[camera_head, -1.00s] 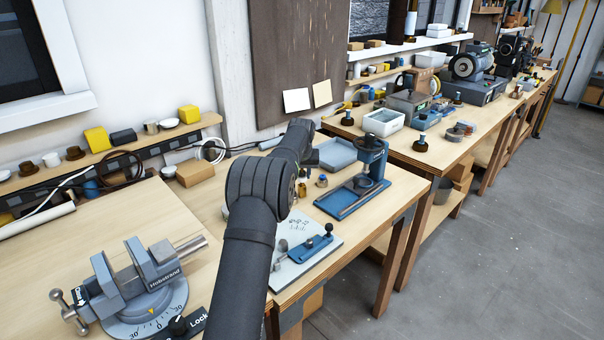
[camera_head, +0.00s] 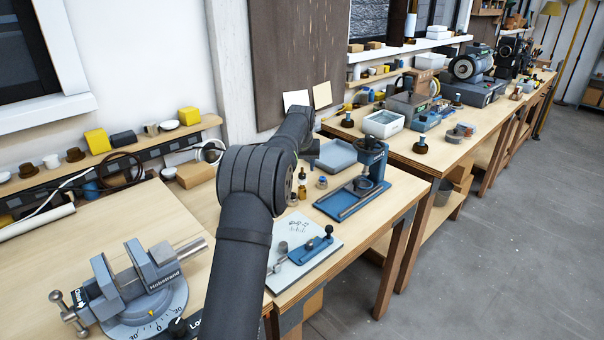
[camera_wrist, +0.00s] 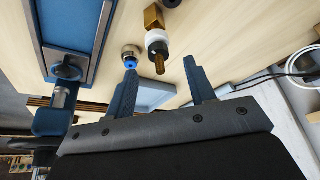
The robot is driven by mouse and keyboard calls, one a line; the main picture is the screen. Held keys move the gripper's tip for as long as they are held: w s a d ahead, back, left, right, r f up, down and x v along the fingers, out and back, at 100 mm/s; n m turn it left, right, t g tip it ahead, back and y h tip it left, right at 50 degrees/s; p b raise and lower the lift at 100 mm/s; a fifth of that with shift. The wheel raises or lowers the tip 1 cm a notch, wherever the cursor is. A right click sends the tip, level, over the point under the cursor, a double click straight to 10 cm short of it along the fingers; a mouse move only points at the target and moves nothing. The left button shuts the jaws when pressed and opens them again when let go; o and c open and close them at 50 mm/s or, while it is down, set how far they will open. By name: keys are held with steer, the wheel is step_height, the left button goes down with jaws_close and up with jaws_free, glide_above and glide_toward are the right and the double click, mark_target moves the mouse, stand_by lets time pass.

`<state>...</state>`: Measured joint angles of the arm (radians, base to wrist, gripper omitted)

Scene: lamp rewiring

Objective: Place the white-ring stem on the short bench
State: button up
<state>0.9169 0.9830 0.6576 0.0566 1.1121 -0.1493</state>
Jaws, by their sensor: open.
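The stem with a white ring (camera_wrist: 157,40) shows in the wrist view, with a brass block part at one end and a dark collar and brass tip at the other. It lies ahead of the gap between my fingertips, apart from them. In the head view it seems to be the small brass piece (camera_head: 302,189) on the near bench (camera_head: 345,262). My gripper (camera_wrist: 161,66) is open and empty; in the head view it is mostly hidden behind my arm. A blue-ringed round part (camera_wrist: 130,54) sits beside the stem. I cannot tell which bench is the short one.
A blue press (camera_head: 368,178) and a blue-grey tray (camera_head: 337,154) stand close to the stem. A vise (camera_head: 140,285) is at the left front. A white plate (camera_head: 308,262) holds a blue fixture. A longer bench (camera_head: 440,158) with tools runs right.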

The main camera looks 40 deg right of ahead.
mark_target(302, 173)
steer(key=v, duration=0.6)
steer(key=x, duration=1.2)
steer(key=shift+r, duration=1.7)
